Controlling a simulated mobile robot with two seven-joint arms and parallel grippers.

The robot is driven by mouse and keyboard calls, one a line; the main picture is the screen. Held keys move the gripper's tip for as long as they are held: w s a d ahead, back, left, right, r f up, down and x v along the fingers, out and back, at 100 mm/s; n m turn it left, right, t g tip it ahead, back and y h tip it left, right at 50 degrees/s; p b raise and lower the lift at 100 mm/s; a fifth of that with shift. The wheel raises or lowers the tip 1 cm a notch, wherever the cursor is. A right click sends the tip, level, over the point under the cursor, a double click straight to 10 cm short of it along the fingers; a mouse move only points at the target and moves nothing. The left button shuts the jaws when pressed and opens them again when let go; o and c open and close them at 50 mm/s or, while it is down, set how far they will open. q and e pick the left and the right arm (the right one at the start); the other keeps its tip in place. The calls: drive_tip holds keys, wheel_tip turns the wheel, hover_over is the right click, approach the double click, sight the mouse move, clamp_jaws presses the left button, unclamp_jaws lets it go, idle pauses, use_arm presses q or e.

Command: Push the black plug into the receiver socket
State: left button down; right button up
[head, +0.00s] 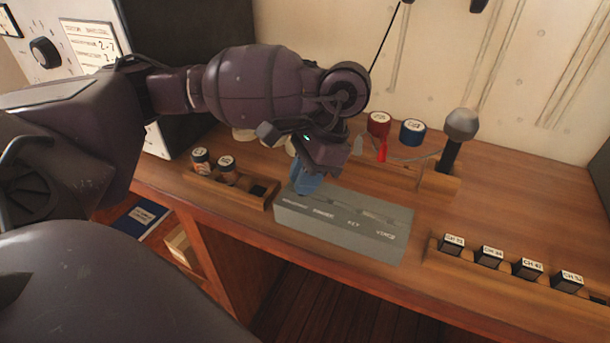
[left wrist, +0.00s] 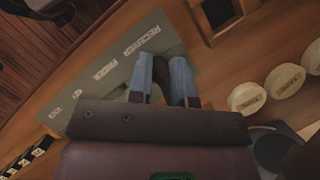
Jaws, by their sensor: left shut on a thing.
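The grey socket box (head: 335,230) stands on the wooden desk, with labelled positions along its top. In the left wrist view its "receiver" label (left wrist: 142,41) is just beyond my fingers, with "power" and other labels further along the box (left wrist: 90,92). My left gripper (head: 306,184) points down at the box's left end, its blue fingers close to the top. In the left wrist view the fingers (left wrist: 168,78) are shut on a dark thing, apparently the black plug (left wrist: 160,74), mostly hidden between them. The socket itself is hidden, and I cannot tell whether the plug touches it. My right gripper is not in view.
A wooden rack with two small jars (head: 227,168) stands left of the box. A rack of black labelled blocks (head: 489,257) sits at right. The desk's front edge is close.

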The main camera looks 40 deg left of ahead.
use_arm(q)
drive_tip(key=c, duration=1)
unclamp_jaws()
drive_tip(key=shift+o, duration=0.2)
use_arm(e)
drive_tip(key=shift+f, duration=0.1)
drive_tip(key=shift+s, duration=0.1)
use_arm(q)
wheel_tip(320, 180, up, 20)
drive_tip(key=p, duration=0.9)
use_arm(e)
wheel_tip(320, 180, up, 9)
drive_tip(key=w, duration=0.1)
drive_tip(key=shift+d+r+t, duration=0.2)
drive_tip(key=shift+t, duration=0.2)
